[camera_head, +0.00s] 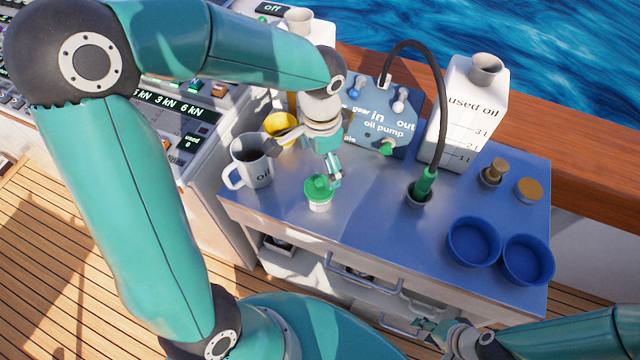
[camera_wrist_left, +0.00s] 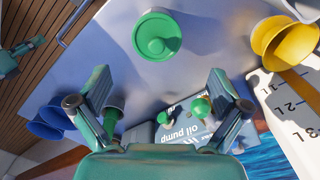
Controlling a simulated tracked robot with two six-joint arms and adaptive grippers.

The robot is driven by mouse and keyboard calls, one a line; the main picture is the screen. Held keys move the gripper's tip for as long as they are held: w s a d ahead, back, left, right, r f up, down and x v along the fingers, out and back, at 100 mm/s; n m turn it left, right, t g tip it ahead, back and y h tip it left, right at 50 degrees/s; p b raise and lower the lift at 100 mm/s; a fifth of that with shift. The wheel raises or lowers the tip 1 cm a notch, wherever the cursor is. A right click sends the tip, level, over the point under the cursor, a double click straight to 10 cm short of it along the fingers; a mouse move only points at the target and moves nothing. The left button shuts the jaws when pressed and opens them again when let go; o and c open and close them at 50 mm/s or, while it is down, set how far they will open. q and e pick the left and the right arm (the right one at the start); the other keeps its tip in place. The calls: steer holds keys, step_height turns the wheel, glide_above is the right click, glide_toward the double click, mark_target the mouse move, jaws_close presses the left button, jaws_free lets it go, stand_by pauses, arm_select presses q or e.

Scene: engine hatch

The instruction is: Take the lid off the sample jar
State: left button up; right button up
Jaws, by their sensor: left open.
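The sample jar is a small white jar (camera_head: 320,205) with a green lid (camera_head: 318,187), upright on the grey bench top. The lid is on the jar. In the left wrist view the green lid (camera_wrist_left: 156,36) shows from above, with a round raised knob. My left gripper (camera_head: 333,172) is right by the lid in the head view. In the left wrist view its open fingers (camera_wrist_left: 157,82) are spread wide with nothing between them, and the lid lies beyond the tips. My right gripper (camera_head: 432,332) is low at the bench's front edge, away from the jar; its jaws are too small to judge.
A mug marked oil (camera_head: 252,165) stands left of the jar, with a yellow funnel (camera_head: 281,127) behind. The oil pump (camera_head: 382,125), a hose with a green nozzle (camera_head: 425,184), the used oil canister (camera_head: 468,115) and two blue bowls (camera_head: 474,241) stand right.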

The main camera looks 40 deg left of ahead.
mark_target(319, 181)
arm_select(q)
steer(key=shift+s+f+p, duration=0.15)
steer(key=shift+s+f, duration=0.1)
steer(key=shift+f, duration=1.4)
steer(key=shift+s+f+p, duration=0.15)
steer(key=shift+s+f, duration=0.05)
steer(key=shift+f, duration=1.4)
steer(key=c, duration=0.8)
